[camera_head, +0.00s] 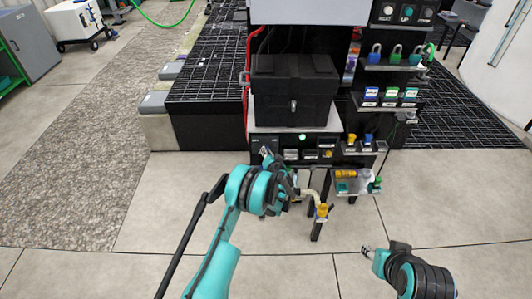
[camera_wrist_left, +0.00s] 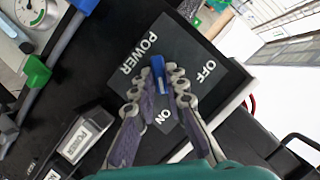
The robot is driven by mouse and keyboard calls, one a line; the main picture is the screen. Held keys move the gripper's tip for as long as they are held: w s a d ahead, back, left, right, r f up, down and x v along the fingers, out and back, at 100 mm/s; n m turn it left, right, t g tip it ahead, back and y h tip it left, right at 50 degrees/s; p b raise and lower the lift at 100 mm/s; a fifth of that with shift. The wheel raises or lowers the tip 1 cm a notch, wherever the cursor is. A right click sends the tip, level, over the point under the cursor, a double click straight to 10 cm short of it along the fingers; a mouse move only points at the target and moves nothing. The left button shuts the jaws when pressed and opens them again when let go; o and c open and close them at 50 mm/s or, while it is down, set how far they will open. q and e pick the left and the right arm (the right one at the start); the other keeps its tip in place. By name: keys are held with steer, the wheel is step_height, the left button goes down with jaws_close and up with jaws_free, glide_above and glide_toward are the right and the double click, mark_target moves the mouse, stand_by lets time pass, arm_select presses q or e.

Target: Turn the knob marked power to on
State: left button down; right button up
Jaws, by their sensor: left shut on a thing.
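The power knob (camera_wrist_left: 158,67) is blue and sits on a dark plate (camera_wrist_left: 196,50) lettered POWER, OFF and ON. In the left wrist view my left gripper (camera_wrist_left: 160,78) has its fingers on both sides of the knob, shut on it. The lower part of the knob is partly hidden between the fingers, and I cannot tell exactly where it points. In the head view my left gripper (camera_head: 268,154) is at the left end of the front panel, and the knob is too small to make out. My right gripper (camera_head: 369,252) is low at the right, away from the panel, with its fingers too small to judge.
A black toolbox (camera_head: 292,88) stands above the panel. A green light (camera_head: 302,137) shows on the panel. Padlocks (camera_head: 396,53) and labelled blocks (camera_head: 390,96) sit on shelves at the right. A yellow-topped fitting (camera_head: 322,211) stands between my arms. Floor in front is clear.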

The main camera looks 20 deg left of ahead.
arm_select(q)
steer(key=shift+m+y, duration=0.3)
steer(key=shift+m, duration=0.2)
stand_by(0.3)
steer(key=c, duration=1.5)
jaws_free()
steer(key=shift+c, duration=0.2)
steer(key=v, duration=1.2)
steer(key=shift+f, duration=0.2)
steer(key=shift+d, duration=0.1)
